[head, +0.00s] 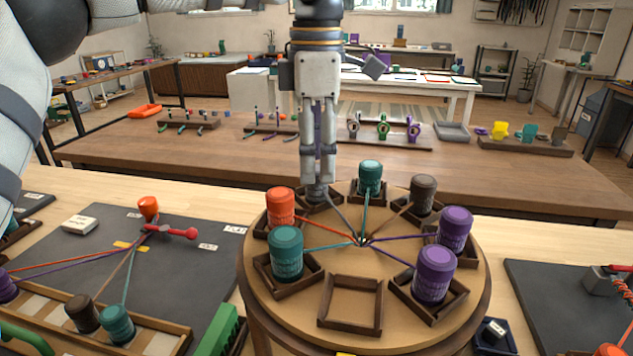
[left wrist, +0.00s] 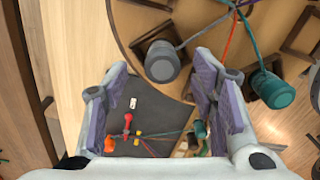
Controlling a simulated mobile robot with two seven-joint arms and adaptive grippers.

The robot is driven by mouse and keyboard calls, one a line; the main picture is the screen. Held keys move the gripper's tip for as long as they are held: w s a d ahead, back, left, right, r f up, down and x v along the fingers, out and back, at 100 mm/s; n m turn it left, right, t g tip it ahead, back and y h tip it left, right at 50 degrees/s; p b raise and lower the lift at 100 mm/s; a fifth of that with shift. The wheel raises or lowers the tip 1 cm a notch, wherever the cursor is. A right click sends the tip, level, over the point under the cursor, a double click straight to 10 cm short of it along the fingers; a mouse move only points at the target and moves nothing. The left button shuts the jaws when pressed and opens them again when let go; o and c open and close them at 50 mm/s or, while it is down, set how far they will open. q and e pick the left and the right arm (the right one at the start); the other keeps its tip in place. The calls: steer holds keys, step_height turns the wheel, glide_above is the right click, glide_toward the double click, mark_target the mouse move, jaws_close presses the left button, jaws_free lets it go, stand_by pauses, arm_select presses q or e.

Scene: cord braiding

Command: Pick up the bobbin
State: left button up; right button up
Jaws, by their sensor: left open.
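A round wooden braiding disk (head: 330,265) carries several bobbins in square wooden frames, their cords meeting at its centre. A grey bobbin (head: 318,192) stands at its far left edge, partly hidden by my left gripper (head: 318,172), which points straight down just over it. In the left wrist view the grey bobbin (left wrist: 162,62) lies just ahead of the open fingertips, roughly midway between them; I cannot see contact. An orange bobbin (head: 280,208), teal bobbins (head: 286,254) (head: 370,177), a brown bobbin (head: 423,194) and purple bobbins (head: 455,229) (head: 435,274) stand around. My right gripper is out of view.
An empty square frame (head: 350,303) is at the disk's front. A dark mat (head: 190,262) at left holds a red-handled tool (head: 172,231) and corded bobbins. The orange bobbin stands close to the gripper. A brown table (head: 480,165) lies behind.

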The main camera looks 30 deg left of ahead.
mark_target(318, 168)
arm_select(q)
step_height(318, 168, down, 3)
steer(key=shift+s+d+r, duration=0.15)
steer(key=shift+r, duration=0.05)
steer(key=shift+f, duration=0.35)
jaws_close()
steer(key=shift+r, duration=0.1)
